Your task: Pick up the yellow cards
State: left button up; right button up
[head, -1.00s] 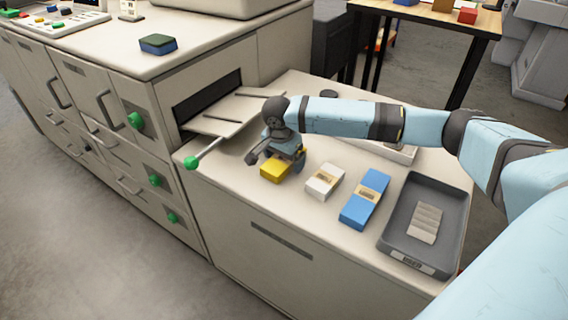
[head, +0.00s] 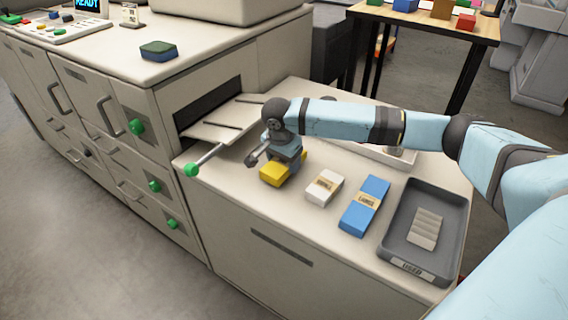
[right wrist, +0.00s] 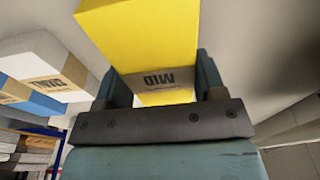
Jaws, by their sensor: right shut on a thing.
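The yellow cards (head: 274,174) are a small yellow pack at the left end of the white counter in the head view. My left gripper is not in view.
A white pack (head: 324,187) and a blue pack (head: 365,205) lie to the right of the yellow one. Then comes a dark grey tray (head: 458,215) holding pale pieces. A machine's ledge (head: 222,124) and a green-knobbed lever (head: 191,169) are close on the left.

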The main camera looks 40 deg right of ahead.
aim_at(284, 172)
notch_tip(284, 172, up, 18)
jog(key=r+p, duration=0.1)
jog(key=p, duration=0.2)
jog(key=a+f+n+t+y, duration=0.1)
jog(key=a+f+n+y, duration=0.1)
jog(key=a+f+n, duration=0.9)
pick_arm(q)
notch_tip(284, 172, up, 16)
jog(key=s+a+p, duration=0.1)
jog(key=p, duration=1.9)
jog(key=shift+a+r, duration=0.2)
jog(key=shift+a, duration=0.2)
pick_arm(e)
jog(key=s+r+n, duration=0.1)
jog(key=s+r, duration=0.4)
jog(key=r, duration=0.4)
jog(key=s+a+r+n, duration=0.1)
jog(key=s+r+n, duration=0.1)
jog(key=s+r, duration=0.4)
notch_tip(284, 172, up, 3)
jog(key=shift+a+r, duration=0.1)
jog(key=shift+a, duration=0.15)
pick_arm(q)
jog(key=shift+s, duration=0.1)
